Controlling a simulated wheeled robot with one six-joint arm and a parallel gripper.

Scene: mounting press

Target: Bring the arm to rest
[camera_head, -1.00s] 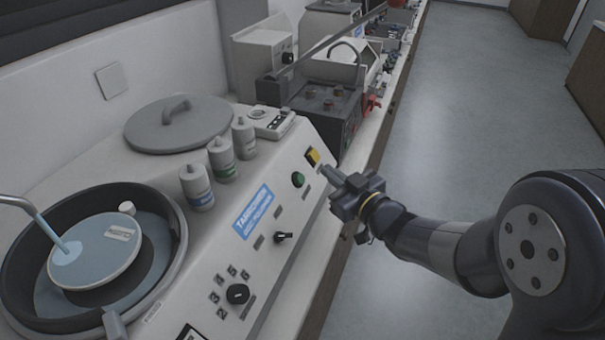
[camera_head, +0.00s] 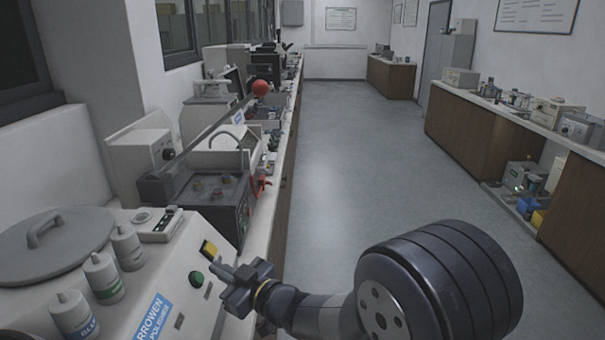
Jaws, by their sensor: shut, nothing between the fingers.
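My gripper (camera_head: 219,270) is shut and empty. Its fingertips are just in front of the polisher's sloped control panel, close to the yellow button (camera_head: 208,249) and the green button (camera_head: 196,279). I cannot tell whether the tips touch the panel. My arm (camera_head: 430,285) reaches in from the lower right, over the floor beside the bench, and its forearm lies low in the picture.
The polisher (camera_head: 180,225) has a round grey lid (camera_head: 85,225) and several bottles (camera_head: 103,280) on top. The floor aisle (camera_head: 345,170) is clear. A wooden counter (camera_head: 470,140) lines the right.

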